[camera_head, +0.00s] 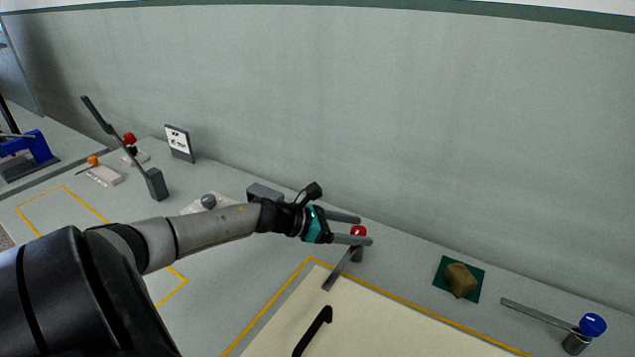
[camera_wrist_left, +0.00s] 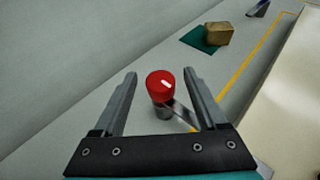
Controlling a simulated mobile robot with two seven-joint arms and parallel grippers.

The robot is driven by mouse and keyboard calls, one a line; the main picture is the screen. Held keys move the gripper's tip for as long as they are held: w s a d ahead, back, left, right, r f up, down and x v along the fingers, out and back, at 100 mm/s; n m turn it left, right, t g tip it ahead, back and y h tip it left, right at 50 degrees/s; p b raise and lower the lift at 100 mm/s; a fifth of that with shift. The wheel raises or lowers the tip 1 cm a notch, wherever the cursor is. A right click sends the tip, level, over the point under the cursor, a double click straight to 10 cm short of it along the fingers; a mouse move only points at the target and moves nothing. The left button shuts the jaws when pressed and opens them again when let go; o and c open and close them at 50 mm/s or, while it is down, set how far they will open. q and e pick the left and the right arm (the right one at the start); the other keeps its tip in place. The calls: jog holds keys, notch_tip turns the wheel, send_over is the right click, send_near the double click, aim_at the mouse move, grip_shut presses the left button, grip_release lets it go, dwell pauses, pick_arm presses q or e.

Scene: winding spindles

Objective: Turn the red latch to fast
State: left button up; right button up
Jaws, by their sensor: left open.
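The red latch has a round red knob (camera_head: 359,230) on a short grey post, with a flat metal arm (camera_head: 340,270) reaching down-left to the edge of the cream board (camera_head: 400,320). In the left wrist view the red knob (camera_wrist_left: 160,85) bears a short white mark, and part of its arm shows behind the right finger. My left gripper (camera_head: 365,229) is open, one finger on each side of the knob. In the left wrist view gaps show between the knob and both fingers. My right gripper is not in view.
A blue-knobbed latch (camera_head: 592,324) stands at the right. A brown block (camera_head: 460,279) sits on a green mat (camera_head: 441,268) near the wall. A black bent piece (camera_head: 313,332) shows over the board. A lever (camera_head: 124,146) and a small sign (camera_head: 179,143) stand at the left.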

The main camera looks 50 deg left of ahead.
pick_arm(q)
jog(key=p+v, duration=0.4)
jog(key=v, duration=1)
jog(key=shift+s+a, duration=0.1)
jog(key=shift+a, duration=0.05)
dwell(0.4)
